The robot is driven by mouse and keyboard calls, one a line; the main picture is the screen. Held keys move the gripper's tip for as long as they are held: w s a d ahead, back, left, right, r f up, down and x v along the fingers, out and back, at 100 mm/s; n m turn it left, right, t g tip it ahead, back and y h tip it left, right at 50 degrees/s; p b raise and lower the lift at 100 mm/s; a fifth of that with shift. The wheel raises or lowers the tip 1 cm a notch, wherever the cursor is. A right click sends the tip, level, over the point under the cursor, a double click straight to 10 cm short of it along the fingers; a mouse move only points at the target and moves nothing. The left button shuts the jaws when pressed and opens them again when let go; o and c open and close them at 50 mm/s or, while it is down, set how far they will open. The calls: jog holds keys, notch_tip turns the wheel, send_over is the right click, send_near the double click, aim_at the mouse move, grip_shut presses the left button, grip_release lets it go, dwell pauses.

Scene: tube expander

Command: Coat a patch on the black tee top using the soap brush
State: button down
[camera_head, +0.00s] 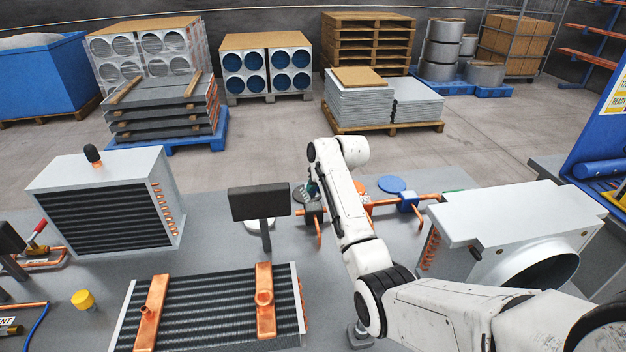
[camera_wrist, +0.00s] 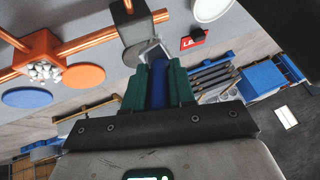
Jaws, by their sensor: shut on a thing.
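My gripper (camera_wrist: 158,80) has dark green fingers shut on the blue handle of the soap brush (camera_wrist: 158,82). The brush's pale grey end is beside the black tee (camera_wrist: 132,28) in the wrist view; I cannot tell whether they touch. The black tee is a dark block on a copper pipe. In the head view, the black tee (camera_head: 313,217) is just below my gripper (camera_head: 312,190), and my arm partly covers this area. No coated patch can be made out on the tee.
An orange tee (camera_wrist: 42,68) with pale granules is nearby, with an orange disc (camera_wrist: 84,77) and blue disc (camera_wrist: 28,98). A dark panel on a post (camera_head: 259,203) stands left of my arm. A finned coil (camera_head: 205,305) lies in front, and a grey housing (camera_head: 520,235) stands right.

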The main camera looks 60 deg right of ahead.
aim_at(319, 196)
notch_tip(319, 196, down, 3)
jog(key=shift+r+b, duration=0.1)
jog(key=shift+b, duration=0.95)
jog(key=shift+d, duration=0.15)
jog(key=shift+s+d+f, duration=0.2)
jog(key=shift+s+d, duration=0.1)
jog(key=shift+s, duration=0.1)
jog(key=shift+w+a+r+p, duration=0.25)
jog(key=shift+w+r+p, duration=0.05)
jog(key=shift+r, duration=0.3)
jog(key=shift+w+a+r+p, duration=0.2)
jog(key=shift+w+r+p, duration=0.1)
jog(key=shift+r, duration=0.25)
jog(key=shift+s+r, duration=0.2)
jog(key=shift+r, duration=0.15)
jog(key=shift+w+r+p, duration=0.2)
jog(key=shift+r+p, duration=0.35)
jog(key=shift+s+r, duration=0.1)
jog(key=shift+r, duration=1.8)
jog(key=shift+f, duration=0.15)
